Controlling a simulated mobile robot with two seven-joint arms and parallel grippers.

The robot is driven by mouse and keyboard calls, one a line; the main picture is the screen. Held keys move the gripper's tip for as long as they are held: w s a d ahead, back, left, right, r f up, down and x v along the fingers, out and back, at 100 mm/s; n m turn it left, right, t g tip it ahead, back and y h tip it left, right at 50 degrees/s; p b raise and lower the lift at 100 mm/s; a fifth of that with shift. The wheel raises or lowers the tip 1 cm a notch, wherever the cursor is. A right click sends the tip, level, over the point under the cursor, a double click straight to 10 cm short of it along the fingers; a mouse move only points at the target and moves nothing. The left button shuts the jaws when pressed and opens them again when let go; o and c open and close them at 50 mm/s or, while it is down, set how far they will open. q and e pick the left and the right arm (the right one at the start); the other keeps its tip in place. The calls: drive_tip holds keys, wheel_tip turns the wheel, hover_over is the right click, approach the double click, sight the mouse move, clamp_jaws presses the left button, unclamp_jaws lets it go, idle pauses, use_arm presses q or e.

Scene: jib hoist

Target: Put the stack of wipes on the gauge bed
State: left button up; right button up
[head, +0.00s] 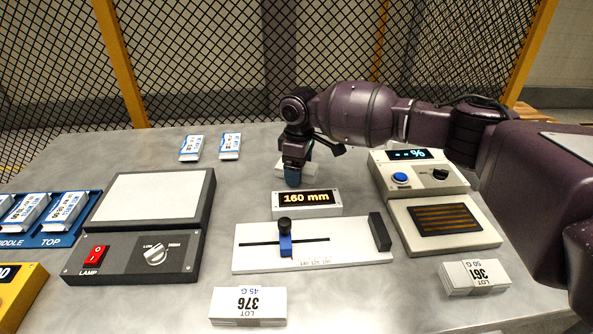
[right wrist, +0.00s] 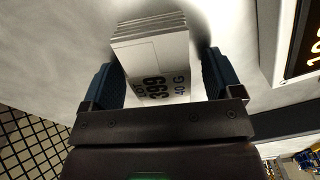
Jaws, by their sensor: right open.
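A white stack of wipes (right wrist: 152,62) labelled LOT 399, 40 G sits between the two fingers of my right gripper (right wrist: 160,80) in the right wrist view. The fingers are open, one on each side of it, with a visible gap on the right. In the head view my right gripper (head: 293,176) points down behind the 160 mm display, and it partly hides this stack (head: 312,170). The gauge bed (head: 350,256) is a white plate with a slot, a blue slider (head: 286,244) and a dark end block (head: 380,232). My left gripper is not in view.
Other stacks, LOT 376 (head: 248,304) and LOT 361 (head: 473,277), lie near the front. The 160 mm display (head: 306,203) stands behind the gauge bed. A lamp box (head: 130,256) is left, a button unit (head: 420,176) right. Two small packs (head: 191,148) lie at the back.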

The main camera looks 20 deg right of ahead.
drive_tip(key=c, duration=1.1)
drive_tip(key=shift+r, duration=0.15)
